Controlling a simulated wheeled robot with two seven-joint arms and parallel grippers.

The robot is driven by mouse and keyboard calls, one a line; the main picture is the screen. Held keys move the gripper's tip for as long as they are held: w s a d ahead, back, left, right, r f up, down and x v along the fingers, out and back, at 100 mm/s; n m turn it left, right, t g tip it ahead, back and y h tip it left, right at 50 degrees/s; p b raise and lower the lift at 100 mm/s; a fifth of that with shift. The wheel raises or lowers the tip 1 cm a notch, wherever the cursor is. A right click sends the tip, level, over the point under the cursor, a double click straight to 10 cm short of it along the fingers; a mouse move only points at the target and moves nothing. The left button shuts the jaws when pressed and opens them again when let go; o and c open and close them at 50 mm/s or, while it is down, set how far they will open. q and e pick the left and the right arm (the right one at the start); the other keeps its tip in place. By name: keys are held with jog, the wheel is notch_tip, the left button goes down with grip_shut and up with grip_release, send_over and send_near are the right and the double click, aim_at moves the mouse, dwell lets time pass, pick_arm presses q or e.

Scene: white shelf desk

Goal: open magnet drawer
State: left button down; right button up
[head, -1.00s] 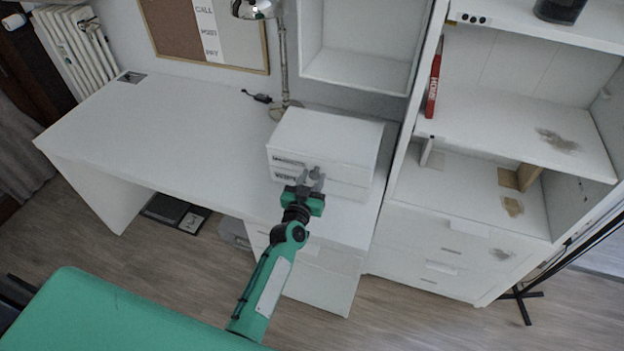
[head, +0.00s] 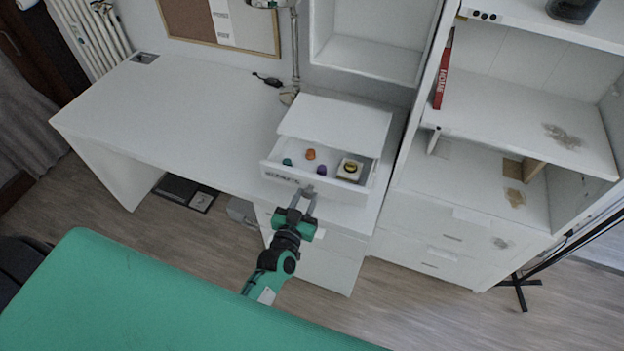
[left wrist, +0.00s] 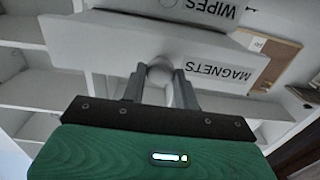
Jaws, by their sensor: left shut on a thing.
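The white magnet drawer (head: 341,194) is the upper drawer of a small white box (head: 335,120) on the desk. It stands pulled out towards me, with its inside showing. Its label MAGNETS (left wrist: 218,72) reads upside down in the left wrist view. My left gripper (head: 304,195) is shut on the drawer's round knob (left wrist: 160,74), one finger on each side. Inside the drawer are a green piece (head: 287,162), an orange piece (head: 310,154), a purple piece (head: 321,170) and a pale square item (head: 349,169) with yellow on it. My right gripper is not in view.
The drawer labelled WIPES (left wrist: 208,10) sits under the magnet drawer. A lamp (head: 295,55) stands behind the box. A shelf unit (head: 470,190) rises close on the right.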

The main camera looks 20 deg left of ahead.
pick_arm(q)
jog(key=shift+s, duration=0.75)
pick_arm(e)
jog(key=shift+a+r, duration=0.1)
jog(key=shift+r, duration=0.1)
pick_arm(q)
jog(key=c, duration=1.1)
grip_release()
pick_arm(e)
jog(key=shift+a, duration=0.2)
pick_arm(q)
jog(key=s+b, duration=0.2)
jog(key=s, duration=1.1)
jog(key=shift+s+b, duration=0.35)
jog(key=shift+b, duration=0.05)
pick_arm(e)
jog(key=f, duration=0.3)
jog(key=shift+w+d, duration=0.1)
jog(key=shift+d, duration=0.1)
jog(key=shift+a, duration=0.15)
